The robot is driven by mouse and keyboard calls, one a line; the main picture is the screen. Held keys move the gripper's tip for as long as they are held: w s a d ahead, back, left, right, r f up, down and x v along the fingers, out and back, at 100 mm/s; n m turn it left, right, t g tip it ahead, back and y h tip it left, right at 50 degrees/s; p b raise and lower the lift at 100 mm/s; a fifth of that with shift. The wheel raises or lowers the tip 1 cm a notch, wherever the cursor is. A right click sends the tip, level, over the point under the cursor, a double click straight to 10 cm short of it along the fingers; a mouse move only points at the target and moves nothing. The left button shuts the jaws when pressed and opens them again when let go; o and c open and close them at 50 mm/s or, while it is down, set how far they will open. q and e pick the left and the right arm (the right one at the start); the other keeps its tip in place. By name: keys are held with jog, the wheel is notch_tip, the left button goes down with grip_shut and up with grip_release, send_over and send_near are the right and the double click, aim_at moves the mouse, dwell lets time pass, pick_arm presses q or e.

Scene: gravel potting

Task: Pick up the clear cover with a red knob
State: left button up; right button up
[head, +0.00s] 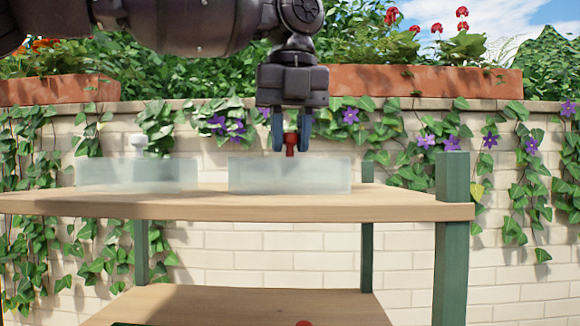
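A clear, frosted box-shaped cover (290,176) with a red knob (291,144) stands upright on the wooden top shelf, right of its middle. My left gripper (291,148) points straight down over it. Its two blue fingers are apart, one on each side of the red knob, with what looks like a thin gap on both sides. The cover's bottom appears to rest on the shelf. My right gripper is not in view.
A similar clear cover with a white knob (137,175) stands to the left on the top shelf (330,206). A green post (452,225) rises at the shelf's right end. A lower shelf (240,304) holds a partly cut-off red thing (304,323). A brick wall stands behind.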

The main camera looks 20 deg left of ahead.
pick_arm(q)
grip_shut()
jog(key=shift+r, duration=0.1)
notch_tip(320, 180, up, 10)
jog(key=shift+f, duration=0.1)
dwell(0.4)
grip_release()
jog(key=shift+c, duration=1.3)
